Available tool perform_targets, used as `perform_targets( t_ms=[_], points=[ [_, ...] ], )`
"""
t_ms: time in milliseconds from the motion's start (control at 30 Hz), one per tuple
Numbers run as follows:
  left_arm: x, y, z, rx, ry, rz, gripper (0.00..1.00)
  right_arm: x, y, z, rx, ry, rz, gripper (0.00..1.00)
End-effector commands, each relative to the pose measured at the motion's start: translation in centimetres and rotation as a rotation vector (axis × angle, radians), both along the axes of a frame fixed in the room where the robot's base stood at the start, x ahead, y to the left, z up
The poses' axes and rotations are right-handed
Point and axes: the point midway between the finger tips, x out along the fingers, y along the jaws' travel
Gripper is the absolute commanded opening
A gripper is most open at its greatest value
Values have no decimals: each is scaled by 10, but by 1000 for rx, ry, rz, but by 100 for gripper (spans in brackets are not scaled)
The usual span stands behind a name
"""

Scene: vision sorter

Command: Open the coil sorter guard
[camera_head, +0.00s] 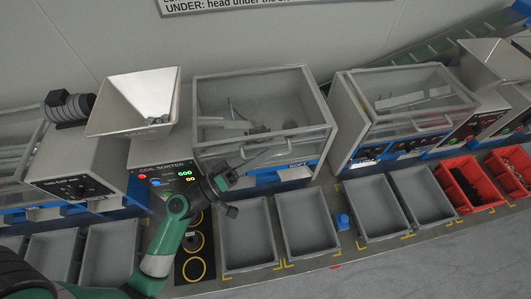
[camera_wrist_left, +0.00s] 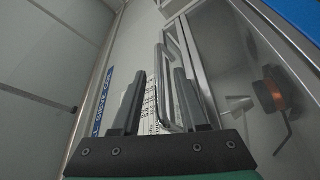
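The coil sorter guard (camera_head: 262,104) is a clear-panelled box cover with a grey frame, down over the sorter behind the panel lettered COIL SORTER (camera_head: 160,168). Its bar handle (camera_head: 262,158) runs along the lower front. My left gripper (camera_head: 232,180) is at the left end of this handle. In the left wrist view my left gripper (camera_wrist_left: 157,100) has its two dark fingers apart. The handle (camera_wrist_left: 162,75) shows between them, closer to the right finger; I cannot tell whether it touches. The guard's frame and clear panel (camera_wrist_left: 240,70) lie to the right. My right gripper is not in view.
A metal hopper (camera_head: 135,105) stands left of the guard. A second guarded machine (camera_head: 410,100) stands to its right. Grey bins (camera_head: 247,262) and red bins (camera_head: 470,190) line the front bench. A small blue object (camera_head: 342,221) sits between grey bins.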

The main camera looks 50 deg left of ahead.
Motion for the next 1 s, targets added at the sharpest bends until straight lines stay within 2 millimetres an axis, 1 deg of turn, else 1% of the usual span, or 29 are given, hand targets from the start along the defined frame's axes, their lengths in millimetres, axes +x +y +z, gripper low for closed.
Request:
perform_targets(
  t_ms=[33, 167, 200, 233, 1000],
  points=[
    [0, 0, 0, 0, 0, 0, 34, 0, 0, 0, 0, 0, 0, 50],
    [0, 0, 0, 0, 0, 0, 11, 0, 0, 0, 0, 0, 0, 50],
    [0, 0, 0, 0, 0, 0, 4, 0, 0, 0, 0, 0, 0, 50],
    [0, 0, 0, 0, 0, 0, 0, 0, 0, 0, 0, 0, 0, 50],
    [0, 0, 0, 0, 0, -1, 0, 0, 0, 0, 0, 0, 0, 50]
  ],
)
